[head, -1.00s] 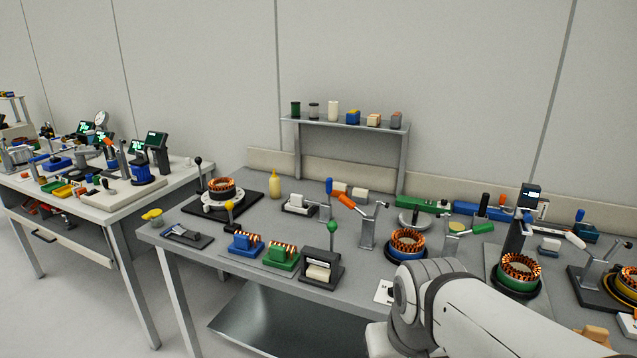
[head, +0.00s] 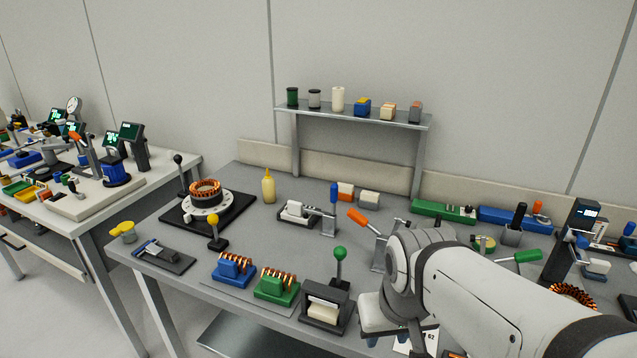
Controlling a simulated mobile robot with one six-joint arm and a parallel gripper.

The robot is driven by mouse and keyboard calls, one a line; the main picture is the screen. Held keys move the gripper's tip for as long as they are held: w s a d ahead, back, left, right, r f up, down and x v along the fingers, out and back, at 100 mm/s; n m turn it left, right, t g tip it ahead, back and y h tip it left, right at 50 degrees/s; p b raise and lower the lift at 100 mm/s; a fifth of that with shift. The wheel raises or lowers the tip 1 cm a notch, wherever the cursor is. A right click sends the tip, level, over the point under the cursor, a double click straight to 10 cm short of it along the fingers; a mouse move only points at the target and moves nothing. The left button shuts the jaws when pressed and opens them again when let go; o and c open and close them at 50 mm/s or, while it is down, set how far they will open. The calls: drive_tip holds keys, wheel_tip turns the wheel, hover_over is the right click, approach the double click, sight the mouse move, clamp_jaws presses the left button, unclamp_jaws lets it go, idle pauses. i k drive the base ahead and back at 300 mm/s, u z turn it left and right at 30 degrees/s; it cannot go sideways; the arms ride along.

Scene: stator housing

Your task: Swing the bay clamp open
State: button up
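Several lever clamps stand on the grey bench, and I cannot tell which is the bay clamp. One clamp has an orange handle (head: 358,217) tilted up to the left, and my arm covers part of its stand. Another has a green handle (head: 519,256) lying nearly level, with its lower part behind my arm. A third has an upright blue handle (head: 334,194). My gripper (head: 388,338) points down at the bench's front, right of the black block with a green knob. Only small dark-blue finger parts show below its body, so its opening is unclear.
A black-framed block with a green-knobbed lever (head: 339,254) stands close left of my gripper. Blue (head: 234,268) and green (head: 275,288) coil holders sit farther left. A copper-wound stator (head: 205,190) stands on a black plate (head: 232,214). My arm hides much of the bench's right front.

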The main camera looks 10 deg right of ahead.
sight(334, 187)
drive_tip(key=z, duration=1.75)
drive_tip(key=k, duration=1.05)
drive_tip(key=u, duration=1.5)
drive_tip(key=i, duration=1.1)
